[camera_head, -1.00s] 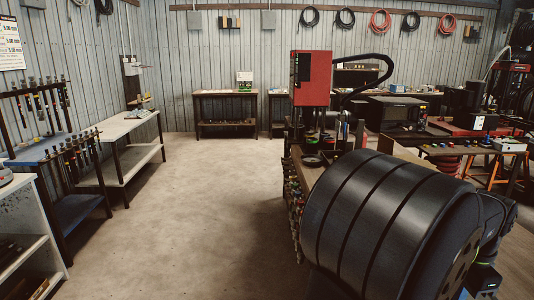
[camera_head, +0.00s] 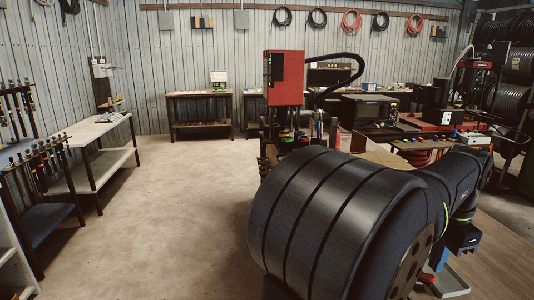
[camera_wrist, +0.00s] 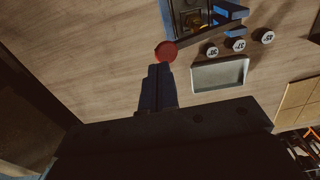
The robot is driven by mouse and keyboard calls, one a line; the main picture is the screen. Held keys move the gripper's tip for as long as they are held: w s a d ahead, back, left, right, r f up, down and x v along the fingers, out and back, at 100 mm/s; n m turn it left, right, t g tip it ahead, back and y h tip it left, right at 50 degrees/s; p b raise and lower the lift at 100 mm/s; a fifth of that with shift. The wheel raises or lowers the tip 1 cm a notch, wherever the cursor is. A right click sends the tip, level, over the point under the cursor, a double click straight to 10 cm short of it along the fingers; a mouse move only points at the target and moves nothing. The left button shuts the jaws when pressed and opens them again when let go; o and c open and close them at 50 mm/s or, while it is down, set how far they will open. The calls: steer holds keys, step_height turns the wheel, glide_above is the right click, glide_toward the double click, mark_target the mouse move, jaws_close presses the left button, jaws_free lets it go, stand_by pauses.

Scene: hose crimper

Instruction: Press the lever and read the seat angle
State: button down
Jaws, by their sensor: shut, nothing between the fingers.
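In the wrist view, a lever with a round red knob (camera_wrist: 166,51) runs from a blue and dark device (camera_wrist: 190,15) at the top edge. My gripper (camera_wrist: 158,70) is shut and empty, its fingertips just below the knob in the picture. I cannot tell whether they touch it. No seat angle reading is legible. In the head view my arm hides most of the device.
A shallow grey tray (camera_wrist: 220,74) lies right of my fingers on the wooden bench (camera_wrist: 100,45). A tan panelled piece (camera_wrist: 298,103) is at the right. In the head view a red machine (camera_head: 284,78) stands behind my arm, and the floor (camera_head: 180,210) at left is clear.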

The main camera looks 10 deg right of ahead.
step_height(320, 180, up, 6)
steer(key=shift+f, duration=0.2)
stand_by(0.4)
step_height(320, 180, down, 8)
steer(key=shift+f, duration=0.1)
stand_by(0.6)
stand_by(0.9)
